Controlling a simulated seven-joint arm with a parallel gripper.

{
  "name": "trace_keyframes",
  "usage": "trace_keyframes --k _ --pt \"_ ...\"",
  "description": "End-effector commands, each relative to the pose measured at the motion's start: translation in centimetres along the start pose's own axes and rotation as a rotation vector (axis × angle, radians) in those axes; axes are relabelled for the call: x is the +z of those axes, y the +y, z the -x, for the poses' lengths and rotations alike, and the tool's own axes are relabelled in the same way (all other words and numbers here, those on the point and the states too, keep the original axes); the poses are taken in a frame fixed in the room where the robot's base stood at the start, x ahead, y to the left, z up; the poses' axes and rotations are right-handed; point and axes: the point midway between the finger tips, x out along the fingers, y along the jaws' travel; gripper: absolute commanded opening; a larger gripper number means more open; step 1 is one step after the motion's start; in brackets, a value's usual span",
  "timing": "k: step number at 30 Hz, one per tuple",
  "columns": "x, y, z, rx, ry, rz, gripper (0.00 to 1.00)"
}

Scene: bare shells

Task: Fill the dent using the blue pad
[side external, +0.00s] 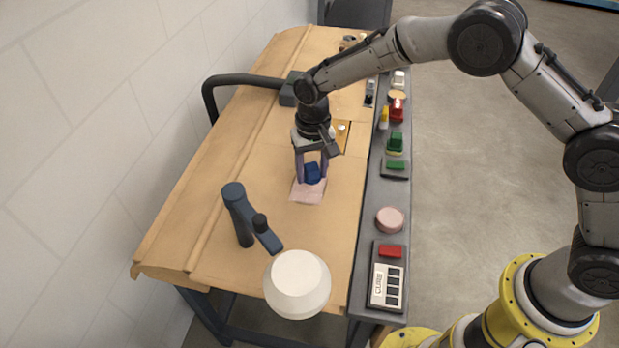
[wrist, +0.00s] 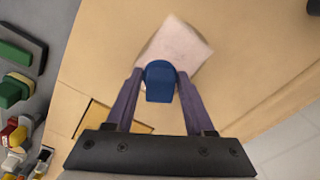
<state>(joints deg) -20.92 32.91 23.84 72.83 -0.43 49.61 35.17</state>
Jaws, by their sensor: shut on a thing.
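My gripper (side external: 311,178) is shut on the blue pad (side external: 313,172), a small blue block with a rounded end. The wrist view shows the blue pad (wrist: 160,82) between the two purple fingers of my gripper (wrist: 160,75). A pale pink square patch (side external: 307,195) lies on the wooden bench top under and just in front of the pad. In the wrist view the pink patch (wrist: 182,45) extends beyond the pad. I cannot tell whether the pad touches it. No dent can be made out; the patch or pad may cover it.
A lamp with a white shade (side external: 297,290) and dark blue post (side external: 240,215) stands at the near end. A grey side strip (side external: 370,225) carries a pink disc (side external: 390,219), a keypad (side external: 386,285) and several coloured blocks. An orange panel (side external: 342,138) lies behind my gripper.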

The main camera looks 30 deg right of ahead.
Motion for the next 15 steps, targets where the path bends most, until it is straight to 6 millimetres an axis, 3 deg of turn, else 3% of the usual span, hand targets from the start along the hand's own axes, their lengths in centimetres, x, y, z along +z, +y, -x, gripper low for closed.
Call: trace_keyframes --k 15 --pt "-3.6 2.1 0.4 -0.001 0.002 0.000 0.09"
